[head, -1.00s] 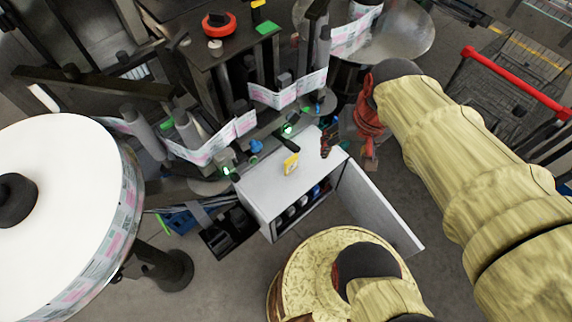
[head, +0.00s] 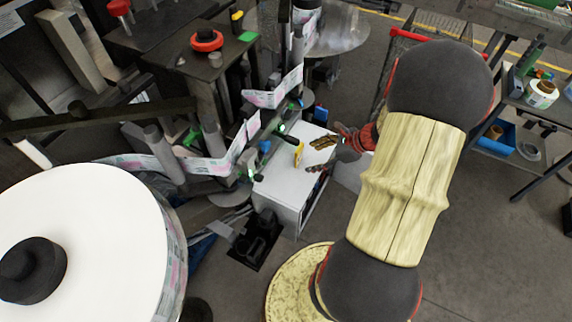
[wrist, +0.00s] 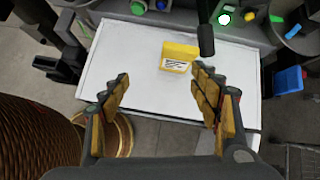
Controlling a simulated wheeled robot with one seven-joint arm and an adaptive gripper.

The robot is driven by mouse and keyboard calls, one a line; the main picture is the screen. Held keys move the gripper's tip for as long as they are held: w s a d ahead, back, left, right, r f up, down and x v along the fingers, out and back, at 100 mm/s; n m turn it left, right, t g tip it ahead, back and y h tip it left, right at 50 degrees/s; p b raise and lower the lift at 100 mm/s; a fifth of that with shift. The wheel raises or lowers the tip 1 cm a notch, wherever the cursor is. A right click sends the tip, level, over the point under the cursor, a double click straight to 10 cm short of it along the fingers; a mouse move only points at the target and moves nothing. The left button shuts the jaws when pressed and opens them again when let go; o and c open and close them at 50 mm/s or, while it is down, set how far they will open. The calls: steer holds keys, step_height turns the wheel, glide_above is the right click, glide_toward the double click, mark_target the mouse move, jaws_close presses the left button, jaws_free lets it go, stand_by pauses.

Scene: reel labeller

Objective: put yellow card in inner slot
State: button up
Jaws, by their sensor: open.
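The yellow card (head: 298,154) is on the white top of a small cabinet (head: 277,181). In the wrist view the yellow card (wrist: 179,57) shows a white printed label and seems to stand up from the surface. My gripper (head: 319,155) reaches in from the right, with its fingers spread just to the right of the card. In the wrist view my gripper (wrist: 160,78) is open and empty, and the card is beyond the fingertips, closer to the right finger. I cannot make out the inner slot in these views.
A dark rod (wrist: 205,35) stands close beside the card in the wrist view. The labeller's label web (head: 225,155) and a large white reel (head: 85,240) lie to the left. A work table (head: 530,115) stands at the right. Open floor lies between.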

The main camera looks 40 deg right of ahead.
mark_target(301, 151)
steer(key=w+m+t, duration=0.1)
steer(key=w+m, duration=0.1)
steer(key=w, duration=0.1)
steer(key=shift+d+m+h, duration=0.1)
steer(key=shift+m+h, duration=0.2)
steer(key=shift+m, duration=0.1)
steer(key=shift+w+f, duration=0.45)
steer(key=shift+f, duration=0.05)
steer(key=x, duration=0.2)
steer(key=b+x, duration=0.1)
steer(key=x, duration=0.1)
steer(key=shift+w+d+f, duration=0.15)
steer(key=shift+w+f, duration=0.05)
steer(key=shift+w, duration=0.15)
steer(key=shift+c, duration=1.2)
steer(key=c, duration=1)
steer(key=shift+r, duration=0.2)
